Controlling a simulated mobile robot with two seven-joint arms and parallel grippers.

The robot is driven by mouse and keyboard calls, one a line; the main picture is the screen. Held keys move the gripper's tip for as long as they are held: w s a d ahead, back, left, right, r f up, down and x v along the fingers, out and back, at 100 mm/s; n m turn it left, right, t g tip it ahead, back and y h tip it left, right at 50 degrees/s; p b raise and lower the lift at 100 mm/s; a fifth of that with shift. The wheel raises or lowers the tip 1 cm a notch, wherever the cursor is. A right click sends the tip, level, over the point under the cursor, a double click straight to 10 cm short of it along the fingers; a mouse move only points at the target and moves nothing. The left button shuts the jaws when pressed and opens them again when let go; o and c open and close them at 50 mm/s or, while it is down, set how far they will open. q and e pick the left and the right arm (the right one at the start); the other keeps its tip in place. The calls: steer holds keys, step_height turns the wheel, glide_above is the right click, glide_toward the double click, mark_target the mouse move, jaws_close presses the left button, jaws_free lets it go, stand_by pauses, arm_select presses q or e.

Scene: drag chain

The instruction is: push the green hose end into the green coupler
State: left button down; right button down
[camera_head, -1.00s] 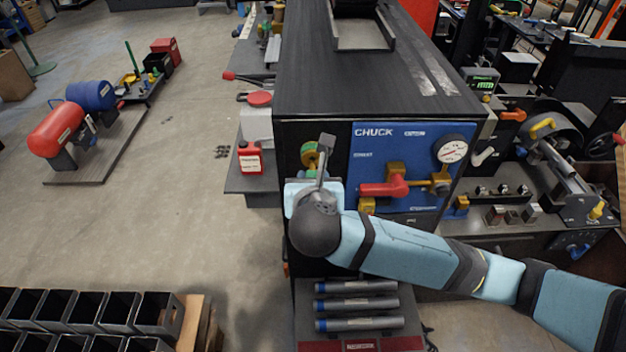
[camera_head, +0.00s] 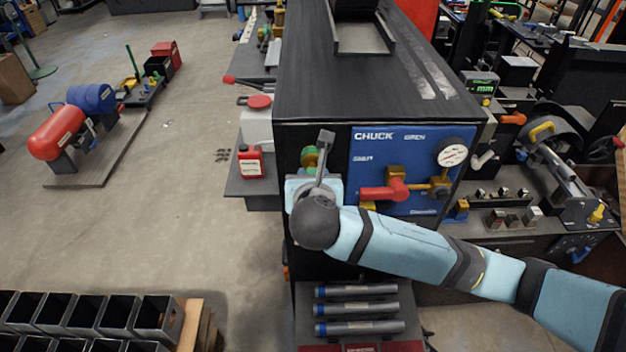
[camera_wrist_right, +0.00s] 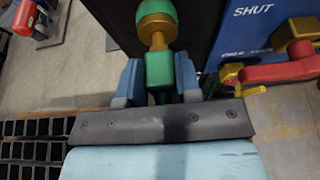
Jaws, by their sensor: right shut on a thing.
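The green coupler (camera_head: 309,156), with a brass band, sits on the dark machine side left of the blue CHUCK panel. It also shows at the top of the right wrist view (camera_wrist_right: 156,16). My right gripper (camera_wrist_right: 159,82) is shut on the green hose end (camera_wrist_right: 159,70), with one blue-grey finger on each side. The hose end's brass nose (camera_wrist_right: 158,41) points at the coupler and meets its near face in that view. I cannot tell how deep it sits. My left gripper is out of view.
The blue panel (camera_head: 370,150) carries a red-handled valve (camera_head: 384,191) and a gauge (camera_head: 452,154) just right of my wrist. Grey tubes (camera_head: 358,308) lie below my arm.

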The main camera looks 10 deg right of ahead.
steer(key=shift+w+d, duration=0.2)
steer(key=shift+w, duration=0.6)
steer(key=c, duration=0.7)
jaws_free()
steer(key=shift+w, duration=0.1)
steer(key=shift+c, duration=0.2)
steer(key=b+v, duration=0.2)
steer(key=v, duration=1.2)
steer(key=shift+w, duration=0.15)
